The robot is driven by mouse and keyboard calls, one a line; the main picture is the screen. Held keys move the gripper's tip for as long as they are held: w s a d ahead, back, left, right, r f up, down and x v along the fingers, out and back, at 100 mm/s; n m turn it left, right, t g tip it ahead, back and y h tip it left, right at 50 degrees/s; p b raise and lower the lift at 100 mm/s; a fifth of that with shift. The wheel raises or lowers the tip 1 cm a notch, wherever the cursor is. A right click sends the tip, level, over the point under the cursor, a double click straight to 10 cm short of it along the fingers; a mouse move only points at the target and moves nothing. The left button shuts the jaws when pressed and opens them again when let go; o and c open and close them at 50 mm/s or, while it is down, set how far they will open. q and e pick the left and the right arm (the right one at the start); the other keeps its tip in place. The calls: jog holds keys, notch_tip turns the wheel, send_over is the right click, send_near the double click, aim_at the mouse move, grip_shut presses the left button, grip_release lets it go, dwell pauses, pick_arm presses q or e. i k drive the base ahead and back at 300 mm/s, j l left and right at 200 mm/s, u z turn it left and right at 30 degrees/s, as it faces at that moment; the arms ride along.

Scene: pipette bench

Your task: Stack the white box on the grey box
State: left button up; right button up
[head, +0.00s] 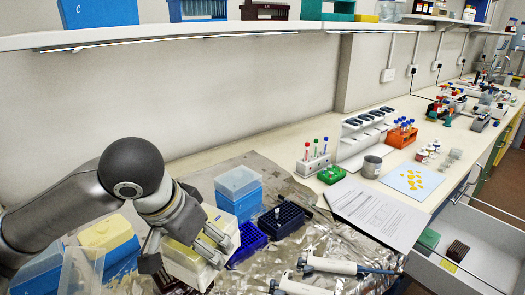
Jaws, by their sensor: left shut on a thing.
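My left gripper (184,252) reaches down from the left and is shut on the white box (222,262), which has a cream-yellow upper part. The gripper's fingers and wrist cover part of this box. Its underside is hidden, so I cannot tell whether it rests on something or is lifted. I cannot make out a grey box for certain; something dark shows just below the white box at the bottom edge. My right gripper is not in view.
Blue-and-yellow boxes (108,238) stand left. Pipettes (330,266) lie on foil in front. A paper sheet (377,213) lies right. A shelf (180,33) overhangs behind.

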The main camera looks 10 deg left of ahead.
aim_at(429, 236)
jog(key=i+l+u, duration=0.1)
jog(key=l+u, duration=0.25)
jog(key=i+l+u, duration=0.1)
jog(key=u, duration=0.25)
jog(key=l+u, duration=0.35)
